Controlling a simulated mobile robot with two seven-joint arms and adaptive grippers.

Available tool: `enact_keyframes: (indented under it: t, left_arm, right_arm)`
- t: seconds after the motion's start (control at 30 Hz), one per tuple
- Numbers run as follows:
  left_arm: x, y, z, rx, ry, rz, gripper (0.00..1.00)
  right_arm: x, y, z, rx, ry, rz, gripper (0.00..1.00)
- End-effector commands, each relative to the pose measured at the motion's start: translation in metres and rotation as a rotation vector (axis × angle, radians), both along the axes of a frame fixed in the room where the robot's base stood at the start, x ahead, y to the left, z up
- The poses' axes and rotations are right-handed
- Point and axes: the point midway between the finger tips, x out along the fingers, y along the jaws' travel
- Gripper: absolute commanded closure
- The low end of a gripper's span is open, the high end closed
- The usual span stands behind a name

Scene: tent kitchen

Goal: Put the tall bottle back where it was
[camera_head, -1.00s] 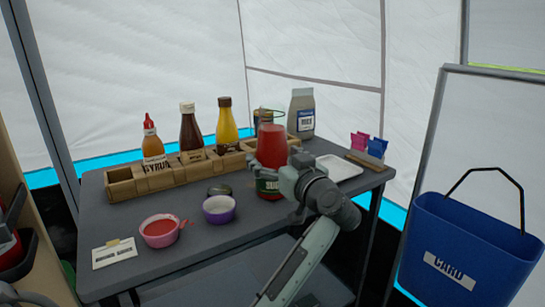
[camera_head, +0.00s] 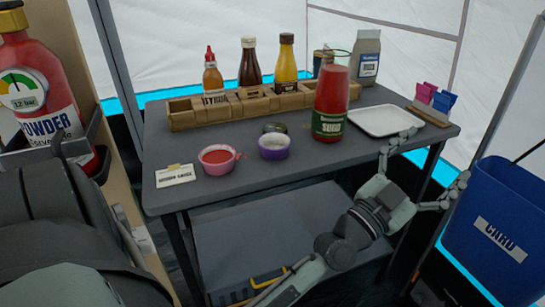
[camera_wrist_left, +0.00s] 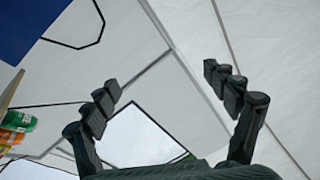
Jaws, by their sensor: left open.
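The tall bottle (camera_head: 331,98) of red sauce, with a green SUGO label, stands upright on the dark grey table (camera_head: 230,185). It is in front of the right part of the wooden condiment box (camera_head: 190,117) and left of the white tray (camera_head: 385,121). My left gripper (camera_head: 432,160) is open and empty at the table's front right edge, clear of the bottle. Its spread fingers also show in the left wrist view (camera_wrist_left: 168,85), with nothing between them. A green labelled thing at that view's left edge is too cropped to identify surely. My right gripper is not in view.
The box holds a syrup bottle (camera_head: 213,77), a brown bottle (camera_head: 249,65) and a yellow bottle (camera_head: 286,63). A pink cup (camera_head: 215,168) and purple bowl (camera_head: 273,152) stand left of the tall bottle. A blue bin (camera_head: 490,220) is at right, a red extinguisher (camera_head: 45,85) at left.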

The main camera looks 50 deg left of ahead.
Motion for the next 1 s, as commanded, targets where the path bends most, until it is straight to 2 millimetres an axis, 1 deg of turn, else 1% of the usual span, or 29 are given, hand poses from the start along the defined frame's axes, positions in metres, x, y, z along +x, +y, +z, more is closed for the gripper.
enact_keyframes:
  t: [0.03, 0.07, 0.1, 0.17, 0.2, 0.27, 0.3, 0.37, 0.4, 0.5, 0.6, 0.63, 0.73, 1.0]
  left_arm:
    - [-0.007, -0.013, -0.05, 0.055, 0.162, -0.082, 0.14]
    - [-0.013, -0.018, -0.08, 0.077, 0.268, -0.122, 0.14]
    - [-0.023, -0.021, -0.12, 0.1, 0.41, -0.155, 0.14]
    - [-0.043, -0.015, -0.177, 0.124, 0.625, -0.171, 0.14]
    - [-0.061, -0.006, -0.213, 0.131, 0.768, -0.16, 0.14]
    - [-0.091, 0.014, -0.262, 0.131, 0.976, -0.114, 0.14]
    - [-0.113, 0.029, -0.288, 0.125, 1.102, -0.067, 0.14]
    - [-0.146, 0.055, -0.321, 0.114, 1.269, 0.021, 0.14]
    - [-0.168, 0.071, -0.337, 0.104, 1.363, 0.085, 0.14]
    - [-0.213, 0.106, -0.36, 0.075, 1.535, 0.238, 0.14]
    - [-0.242, 0.128, -0.37, 0.054, 1.63, 0.35, 0.14]
    - [-0.247, 0.132, -0.371, 0.049, 1.646, 0.372, 0.14]
    - [-0.256, 0.139, -0.374, 0.042, 1.672, 0.409, 0.14]
    - [-0.256, 0.138, -0.374, 0.041, 1.672, 0.408, 0.14]
  right_arm:
    - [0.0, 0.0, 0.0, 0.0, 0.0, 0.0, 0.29]
    - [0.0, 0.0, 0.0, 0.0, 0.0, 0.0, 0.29]
    - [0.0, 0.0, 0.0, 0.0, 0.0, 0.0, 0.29]
    - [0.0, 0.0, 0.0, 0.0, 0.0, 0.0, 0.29]
    - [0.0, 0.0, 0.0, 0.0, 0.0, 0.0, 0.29]
    - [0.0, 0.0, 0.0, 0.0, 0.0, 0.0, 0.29]
    - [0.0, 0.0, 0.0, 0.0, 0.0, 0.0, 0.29]
    - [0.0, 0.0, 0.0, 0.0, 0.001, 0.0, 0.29]
    - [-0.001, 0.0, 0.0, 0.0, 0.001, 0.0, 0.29]
    - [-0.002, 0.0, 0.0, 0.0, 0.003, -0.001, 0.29]
    - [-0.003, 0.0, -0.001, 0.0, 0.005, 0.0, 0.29]
    - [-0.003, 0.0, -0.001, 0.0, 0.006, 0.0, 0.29]
    - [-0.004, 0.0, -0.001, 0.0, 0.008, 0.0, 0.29]
    - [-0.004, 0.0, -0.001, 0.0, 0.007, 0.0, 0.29]
